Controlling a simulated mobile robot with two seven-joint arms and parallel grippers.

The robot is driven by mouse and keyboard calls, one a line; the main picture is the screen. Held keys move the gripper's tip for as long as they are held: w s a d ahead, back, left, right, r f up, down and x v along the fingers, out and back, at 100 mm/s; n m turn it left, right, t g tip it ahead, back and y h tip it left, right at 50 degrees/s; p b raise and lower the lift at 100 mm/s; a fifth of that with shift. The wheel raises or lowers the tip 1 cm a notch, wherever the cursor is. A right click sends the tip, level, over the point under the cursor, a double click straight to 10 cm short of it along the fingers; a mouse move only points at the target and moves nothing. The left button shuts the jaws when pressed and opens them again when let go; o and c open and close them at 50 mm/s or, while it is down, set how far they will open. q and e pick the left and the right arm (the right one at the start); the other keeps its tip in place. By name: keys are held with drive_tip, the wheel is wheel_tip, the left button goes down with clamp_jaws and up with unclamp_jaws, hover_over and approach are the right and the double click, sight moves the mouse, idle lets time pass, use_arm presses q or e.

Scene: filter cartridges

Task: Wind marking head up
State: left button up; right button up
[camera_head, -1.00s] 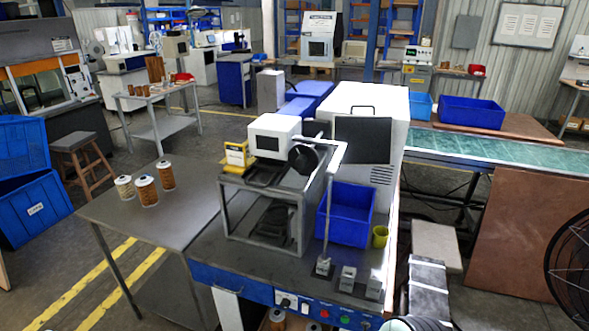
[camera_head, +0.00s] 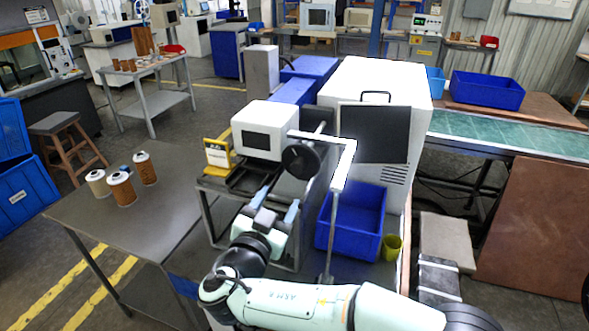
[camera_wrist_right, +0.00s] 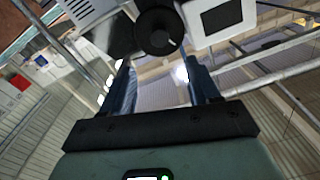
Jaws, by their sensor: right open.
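The marking head (camera_head: 264,131) is a white box with a dark screen, mounted on a grey metal frame (camera_head: 205,213). A black round handwheel (camera_head: 300,160) sits at its right side. In the right wrist view the handwheel (camera_wrist_right: 157,30) is at the top centre, beside the white head (camera_wrist_right: 222,18). My right gripper (camera_head: 277,203) is open and empty, below and in front of the handwheel and apart from it. Its two blue fingers (camera_wrist_right: 160,85) point toward the handwheel in the wrist view. My left gripper is not in view.
A white bent post (camera_head: 338,185) stands just right of the handwheel. A blue bin (camera_head: 362,215) and a yellow-green cup (camera_head: 392,247) are to the right. Filter cartridges (camera_head: 121,188) stand on the left table, which has free room (camera_head: 165,215). A yellow block (camera_head: 218,155) is left of the head.

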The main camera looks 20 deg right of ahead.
sight(296, 170)
drive_tip(key=p+x, duration=0.4)
drive_tip(key=x, duration=0.7)
drive_tip(key=shift+w+r, duration=0.1)
drive_tip(key=shift+w+d, duration=0.2)
drive_tip(key=shift+w, duration=0.1)
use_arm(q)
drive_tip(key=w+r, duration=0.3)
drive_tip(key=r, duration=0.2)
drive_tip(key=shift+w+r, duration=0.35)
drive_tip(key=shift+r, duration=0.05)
use_arm(e)
drive_tip(key=shift+s, duration=0.1)
drive_tip(key=shift+c, duration=0.2)
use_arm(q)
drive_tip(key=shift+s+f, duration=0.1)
use_arm(e)
drive_tip(key=c, duration=1)
